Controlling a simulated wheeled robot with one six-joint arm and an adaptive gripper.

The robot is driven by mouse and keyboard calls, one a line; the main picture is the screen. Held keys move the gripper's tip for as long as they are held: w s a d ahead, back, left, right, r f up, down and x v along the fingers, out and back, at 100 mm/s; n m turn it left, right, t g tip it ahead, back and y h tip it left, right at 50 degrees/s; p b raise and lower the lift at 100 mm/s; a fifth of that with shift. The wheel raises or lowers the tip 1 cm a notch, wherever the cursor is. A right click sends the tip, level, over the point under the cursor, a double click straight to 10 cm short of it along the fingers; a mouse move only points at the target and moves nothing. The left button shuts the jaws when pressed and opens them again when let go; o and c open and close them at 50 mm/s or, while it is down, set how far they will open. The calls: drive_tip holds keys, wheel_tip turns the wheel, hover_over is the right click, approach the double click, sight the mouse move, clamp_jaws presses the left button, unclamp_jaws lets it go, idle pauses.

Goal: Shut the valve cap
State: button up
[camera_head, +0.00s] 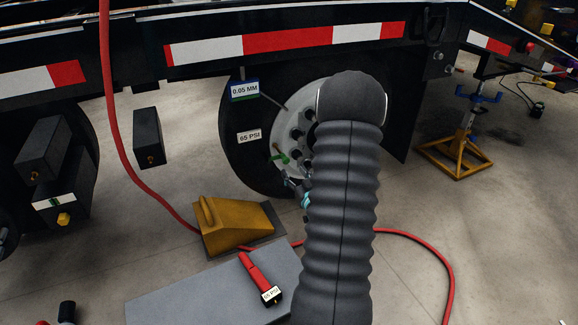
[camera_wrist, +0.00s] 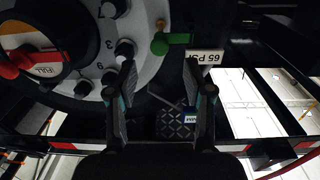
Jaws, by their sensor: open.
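A small green part, which looks like the valve cap (camera_head: 280,157), sits on the wheel (camera_head: 240,160) by the left edge of its pale hub. In the wrist view the green cap (camera_wrist: 172,42) has a rounded end and a short arm, beyond my fingertips and between their lines. A small brass tip (camera_wrist: 160,22) shows near it; whether they join I cannot tell. My gripper (camera_wrist: 160,78) is open and empty, its two fingers apart and not visibly touching the cap. In the head view my gripper (camera_head: 297,188) is small, beside the hub, and partly hidden by my arm.
A "65 PSI" label (camera_head: 249,136) is on the tire. A yellow wheel chock (camera_head: 235,225) and a red hose (camera_head: 440,270) lie on the floor. A red gauge (camera_head: 262,278) lies on a grey board (camera_head: 175,300). The trailer frame (camera_head: 280,40) runs above the wheel.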

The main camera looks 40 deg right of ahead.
drive_tip(key=shift+v, duration=2.3)
